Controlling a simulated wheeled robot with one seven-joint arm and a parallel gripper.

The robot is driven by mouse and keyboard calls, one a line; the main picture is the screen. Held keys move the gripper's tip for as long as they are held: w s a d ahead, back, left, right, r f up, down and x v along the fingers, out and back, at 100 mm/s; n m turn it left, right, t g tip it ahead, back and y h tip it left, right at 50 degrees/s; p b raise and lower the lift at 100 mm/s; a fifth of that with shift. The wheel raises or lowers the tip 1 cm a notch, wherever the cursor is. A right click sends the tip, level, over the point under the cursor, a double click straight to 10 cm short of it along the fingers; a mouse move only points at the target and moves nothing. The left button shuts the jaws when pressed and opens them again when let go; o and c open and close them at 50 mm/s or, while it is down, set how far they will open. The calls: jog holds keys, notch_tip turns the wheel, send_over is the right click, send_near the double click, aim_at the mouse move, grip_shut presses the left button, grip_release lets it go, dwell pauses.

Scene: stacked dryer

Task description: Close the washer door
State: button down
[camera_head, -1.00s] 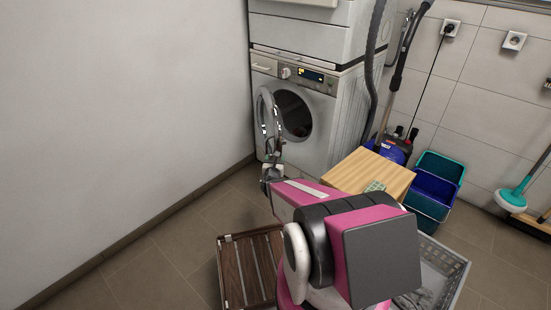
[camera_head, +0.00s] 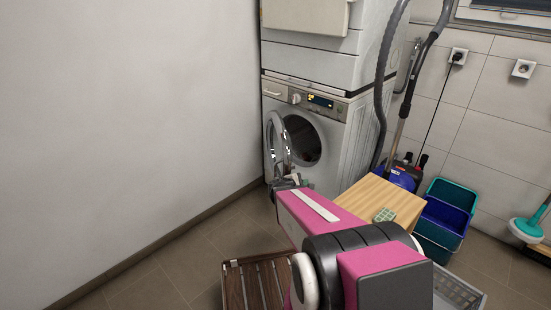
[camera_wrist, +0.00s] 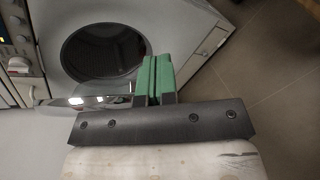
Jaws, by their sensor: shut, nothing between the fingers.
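The washer (camera_head: 318,135) stands against the back wall under another stacked machine. Its round door (camera_head: 274,143) is swung open to the left, seen nearly edge-on, and the dark drum opening (camera_head: 303,142) shows. In the wrist view the drum opening (camera_wrist: 103,50) lies beyond my gripper and the door's rim (camera_wrist: 85,102) runs behind the fingers. My gripper (camera_wrist: 154,78) is shut, its green fingertips together with nothing between them. In the head view my gripper (camera_head: 290,183) is small and partly hidden at the door's lower edge; whether it touches the door I cannot tell.
A wooden-topped box (camera_head: 385,200) stands right of my arm, with blue and teal bins (camera_head: 446,215) beyond. A vacuum cleaner (camera_head: 400,176) with a tall hose is beside the washer. A slatted wooden item (camera_head: 255,282) and a grey basket (camera_head: 458,290) lie low in front.

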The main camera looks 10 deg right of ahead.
jog(key=s+a+m+g+y, duration=0.6)
jog(key=s+a+m, duration=0.1)
jog(key=m, duration=0.3)
jog(key=m+h, duration=0.3)
jog(key=h, duration=0.9)
send_near(280, 156)
jog(key=shift+g, duration=0.3)
jog(key=d, duration=0.7)
jog(key=shift+w+d+r, duration=0.15)
jog(key=shift+d+r, duration=0.1)
jog(key=shift+r, duration=0.05)
jog(key=shift+d, duration=0.15)
